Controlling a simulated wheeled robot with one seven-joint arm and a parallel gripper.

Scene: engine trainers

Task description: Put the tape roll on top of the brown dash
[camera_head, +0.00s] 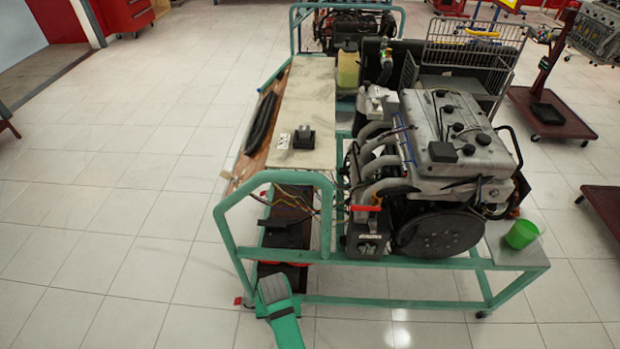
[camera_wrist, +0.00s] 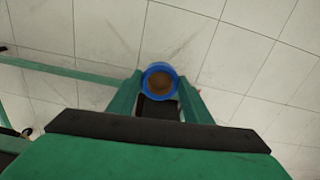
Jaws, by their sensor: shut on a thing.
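My gripper (camera_wrist: 160,79) is shut on a blue round thing (camera_wrist: 147,80) with a brown inside, likely the tape roll. It sits between the fingertips in the wrist view, with white floor tiles beyond it. The held thing cannot be made out in the head view. The brown dash (camera_head: 246,166) appears to be the sloping brown panel on the left side of the green engine stand. A long black piece (camera_head: 260,124) lies along it, and a pale board (camera_head: 307,88) adjoins it on the right.
A small black device (camera_head: 304,137) and a white socket plate (camera_head: 283,141) sit on the pale board. The engine (camera_head: 455,135) fills the stand's right side. A green cup-like thing (camera_head: 522,234) stands at its front right corner. Floor (camera_head: 110,200) to the left is clear.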

